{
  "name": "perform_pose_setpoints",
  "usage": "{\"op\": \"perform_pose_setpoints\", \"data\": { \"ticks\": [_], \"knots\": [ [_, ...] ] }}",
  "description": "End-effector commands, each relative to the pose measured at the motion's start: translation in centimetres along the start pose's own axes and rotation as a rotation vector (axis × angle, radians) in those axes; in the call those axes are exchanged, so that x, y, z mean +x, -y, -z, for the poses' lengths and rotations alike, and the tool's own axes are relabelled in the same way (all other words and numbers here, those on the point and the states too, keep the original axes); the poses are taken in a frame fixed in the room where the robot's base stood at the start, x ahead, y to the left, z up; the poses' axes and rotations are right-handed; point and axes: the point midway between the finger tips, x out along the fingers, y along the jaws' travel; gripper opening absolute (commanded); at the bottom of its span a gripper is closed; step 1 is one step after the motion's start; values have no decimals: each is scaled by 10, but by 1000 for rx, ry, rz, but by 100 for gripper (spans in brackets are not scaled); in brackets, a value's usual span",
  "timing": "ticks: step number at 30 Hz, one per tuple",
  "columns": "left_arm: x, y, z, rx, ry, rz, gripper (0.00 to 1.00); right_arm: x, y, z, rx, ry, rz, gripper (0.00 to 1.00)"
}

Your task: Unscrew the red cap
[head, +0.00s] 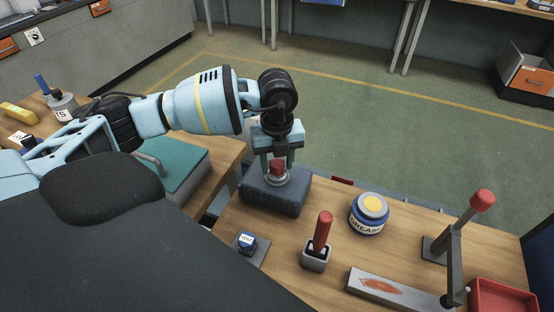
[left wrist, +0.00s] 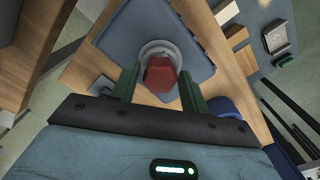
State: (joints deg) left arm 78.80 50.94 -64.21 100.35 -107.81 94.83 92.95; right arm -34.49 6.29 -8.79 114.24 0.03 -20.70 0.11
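The red cap (head: 277,167) sits on a light metal neck or ring (head: 277,178) on top of a dark blue-grey block (head: 274,197) at the back left of the wooden bench. My left gripper (head: 278,160) points down over it, with one green finger on each side of the cap. In the left wrist view the red cap (left wrist: 160,73) lies between the fingertips (left wrist: 158,80), and narrow gaps show beside it, so the gripper looks open. My right gripper is not in view.
A red tray (head: 503,296) lies at the right. A teal-topped box (head: 175,170) is on the left table.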

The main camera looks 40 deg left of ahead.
Motion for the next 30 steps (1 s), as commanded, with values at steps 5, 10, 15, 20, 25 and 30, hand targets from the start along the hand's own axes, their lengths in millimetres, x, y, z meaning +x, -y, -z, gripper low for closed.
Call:
{"op": "perform_pose_setpoints", "data": {
  "ticks": [5, 10, 15, 20, 25, 30],
  "knots": [
    [0, 0, 0, 0, 0, 0, 21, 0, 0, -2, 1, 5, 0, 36],
    [0, 0, 0, 0, 0, 0, 23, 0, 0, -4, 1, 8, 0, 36],
    [0, 0, 0, 0, 0, 1, 7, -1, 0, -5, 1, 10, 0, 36],
    [-2, 0, 0, -31, 0, 1, 7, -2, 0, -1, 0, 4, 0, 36],
    [-2, 0, 0, -88, 0, 2, 7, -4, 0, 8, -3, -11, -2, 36],
    [-3, 1, 0, -144, 1, 3, 7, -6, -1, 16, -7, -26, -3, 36]
  ]
}}
